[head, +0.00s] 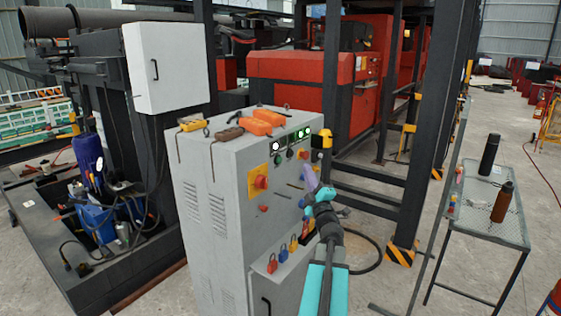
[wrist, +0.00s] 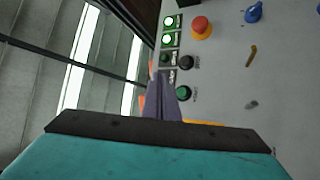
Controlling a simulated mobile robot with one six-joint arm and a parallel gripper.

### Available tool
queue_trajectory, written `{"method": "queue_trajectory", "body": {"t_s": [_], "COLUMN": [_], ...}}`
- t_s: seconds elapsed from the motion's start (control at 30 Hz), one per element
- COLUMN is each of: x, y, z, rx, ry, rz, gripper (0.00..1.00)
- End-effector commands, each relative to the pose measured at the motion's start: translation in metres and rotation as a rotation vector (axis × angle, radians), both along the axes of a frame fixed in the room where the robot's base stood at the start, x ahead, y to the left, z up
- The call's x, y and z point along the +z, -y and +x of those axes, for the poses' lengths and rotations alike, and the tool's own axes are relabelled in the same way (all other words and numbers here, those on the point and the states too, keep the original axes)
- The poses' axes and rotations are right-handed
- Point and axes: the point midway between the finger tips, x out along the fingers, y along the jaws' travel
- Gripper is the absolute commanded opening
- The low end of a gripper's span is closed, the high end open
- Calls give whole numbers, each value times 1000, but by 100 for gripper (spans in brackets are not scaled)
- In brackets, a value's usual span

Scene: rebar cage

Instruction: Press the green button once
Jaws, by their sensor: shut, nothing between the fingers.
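The green button (wrist: 184,93) is a round green cap in a dark ring on the grey panel, just right of my fingers in the wrist view. In the head view it appears as a small green button (head: 290,154) below the row of indicators. My gripper (head: 308,174) has purple fingers, shut and empty, in front of the panel's right part. In the wrist view my gripper (wrist: 160,78) overlaps the panel edge beside the green button. Contact cannot be told. A black button (wrist: 185,62) sits beside the green one.
A red emergency stop (wrist: 201,28) and a blue knob (wrist: 254,12) are on the same panel. Orange and yellow pendants lie on top. A dark post (head: 425,130) and a small table (head: 480,226) stand right.

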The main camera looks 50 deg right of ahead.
Motion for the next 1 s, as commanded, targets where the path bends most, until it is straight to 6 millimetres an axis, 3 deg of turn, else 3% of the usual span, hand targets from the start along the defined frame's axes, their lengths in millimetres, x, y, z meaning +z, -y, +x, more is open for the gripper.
{"method": "queue_trajectory", "body": {"t_s": [0.47,1.0], "x": [0,0], "y": [10,12], "z": [-7,38], "rx": [-18,-20], "ry": [0,0], "rz": [1,-1], "gripper": [0,0]}}
